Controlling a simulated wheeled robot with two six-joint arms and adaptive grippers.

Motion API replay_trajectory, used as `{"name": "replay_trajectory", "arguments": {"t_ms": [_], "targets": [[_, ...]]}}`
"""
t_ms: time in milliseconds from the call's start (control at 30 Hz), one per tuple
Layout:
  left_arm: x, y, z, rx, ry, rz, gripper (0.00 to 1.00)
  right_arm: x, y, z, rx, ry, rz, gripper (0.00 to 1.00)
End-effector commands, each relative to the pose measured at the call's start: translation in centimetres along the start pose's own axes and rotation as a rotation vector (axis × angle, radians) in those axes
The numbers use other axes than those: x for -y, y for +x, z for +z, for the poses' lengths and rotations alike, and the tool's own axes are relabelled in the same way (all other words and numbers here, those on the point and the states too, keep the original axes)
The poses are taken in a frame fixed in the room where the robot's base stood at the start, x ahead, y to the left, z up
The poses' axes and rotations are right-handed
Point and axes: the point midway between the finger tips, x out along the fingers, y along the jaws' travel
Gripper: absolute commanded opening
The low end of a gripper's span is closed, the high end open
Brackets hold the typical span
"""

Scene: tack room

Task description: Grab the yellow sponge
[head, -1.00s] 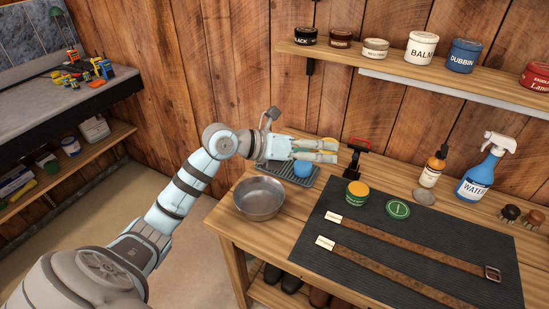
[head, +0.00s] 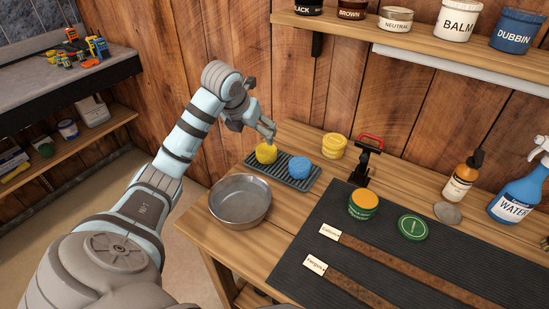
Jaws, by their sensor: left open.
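The yellow sponge (head: 266,154) sits at the left end of a dark ribbed tray (head: 299,182), on the wooden bench. A blue sponge (head: 301,167) lies to its right on the same tray. My left gripper (head: 268,137) is open, pointing down just above and behind the yellow sponge. Its fingers look close to the sponge, but I cannot tell whether they touch it. My right gripper is not in view.
A metal bowl (head: 240,201) stands in front of the tray. A yellow tin (head: 333,146) and a red-handled black tool (head: 366,158) stand to the right. An open green tin (head: 363,204) and straps (head: 400,257) lie on a dark mat (head: 305,251).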

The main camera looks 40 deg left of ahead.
Motion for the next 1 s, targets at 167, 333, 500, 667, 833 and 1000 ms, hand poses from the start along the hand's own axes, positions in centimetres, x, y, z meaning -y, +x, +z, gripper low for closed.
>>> {"name": "replay_trajectory", "arguments": {"t_ms": [167, 333, 500, 667, 833, 1000], "targets": [[0.7, 3.2, -0.1, -0.004, 0.006, -0.008, 0.79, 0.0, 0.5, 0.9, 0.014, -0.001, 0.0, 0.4], [1.1, 7.8, 0.1, -0.004, 0.012, -0.011, 0.79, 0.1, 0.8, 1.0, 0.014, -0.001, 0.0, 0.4], [1.0, 10.1, 0.2, -0.002, 0.012, -0.01, 0.79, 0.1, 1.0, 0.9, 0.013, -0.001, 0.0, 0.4], [1.1, 13.2, 0.3, -0.003, 0.011, -0.011, 0.79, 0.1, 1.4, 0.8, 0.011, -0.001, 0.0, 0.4], [0.9, 14.9, 0.3, 0.0, 0.011, -0.008, 0.79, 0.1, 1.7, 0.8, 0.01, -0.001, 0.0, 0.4], [0.9, 14.8, 0.4, 0.001, 0.011, -0.008, 0.76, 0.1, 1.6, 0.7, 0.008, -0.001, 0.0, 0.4]]}}
